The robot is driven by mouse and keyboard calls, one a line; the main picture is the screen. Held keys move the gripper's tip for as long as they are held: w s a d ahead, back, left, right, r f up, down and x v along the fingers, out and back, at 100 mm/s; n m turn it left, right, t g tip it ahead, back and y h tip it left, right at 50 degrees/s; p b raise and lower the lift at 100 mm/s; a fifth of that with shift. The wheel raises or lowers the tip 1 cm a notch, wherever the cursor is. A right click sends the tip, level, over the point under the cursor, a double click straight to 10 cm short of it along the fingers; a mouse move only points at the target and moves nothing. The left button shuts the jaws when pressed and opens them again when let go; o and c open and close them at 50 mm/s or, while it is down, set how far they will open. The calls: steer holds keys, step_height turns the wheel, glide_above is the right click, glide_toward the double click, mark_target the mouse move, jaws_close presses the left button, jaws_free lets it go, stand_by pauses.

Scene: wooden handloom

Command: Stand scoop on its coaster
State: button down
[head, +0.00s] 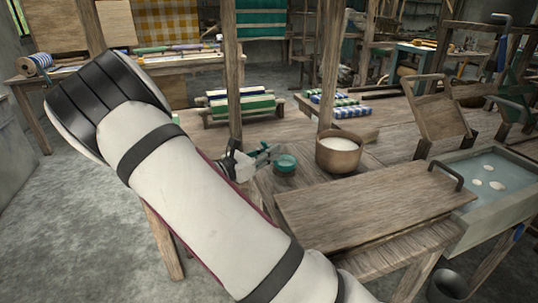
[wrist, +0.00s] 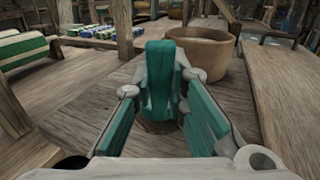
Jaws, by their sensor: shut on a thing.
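The teal scoop (wrist: 158,75) is between my fingertips in the wrist view, with a grey fingertip against each side. My gripper (wrist: 160,82) is shut on it. In the head view the scoop shows as a small rounded teal shape (head: 286,161) just right of my gripper (head: 264,155). A dark round patch (wrist: 160,126) on the wood below the scoop may be the coaster; the scoop and fingers partly cover it. I cannot tell whether the scoop touches it.
A wooden bowl (head: 339,154) with pale contents stands close right of the scoop. A wooden post (head: 330,65) rises behind it. A broad board (head: 375,205) lies in front at right, beside a water trough (head: 490,185). Striped cloth rolls (head: 240,103) lie behind.

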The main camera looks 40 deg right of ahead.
steer(key=shift+f, duration=0.2)
steer(key=c, duration=2)
jaws_free()
steer(key=shift+f, duration=0.1)
steer(key=o, duration=0.4)
